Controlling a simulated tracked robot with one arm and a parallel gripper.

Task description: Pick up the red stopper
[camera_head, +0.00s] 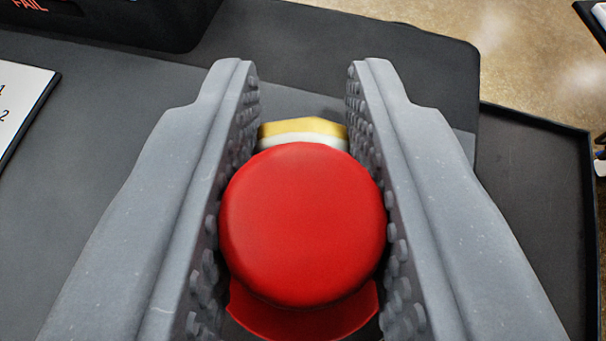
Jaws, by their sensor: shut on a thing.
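The fingertips reach past the stopper. The stopper's underside is hidden, so I cannot tell whether it touches the surface below.
A yellow and white object (303,131) lies just beyond the stopper, between the fingers. A dark bin marked FAIL (110,22) stands at the upper left. A white numbered sheet (20,100) is at the left. A dark tray (535,165) is at the right.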

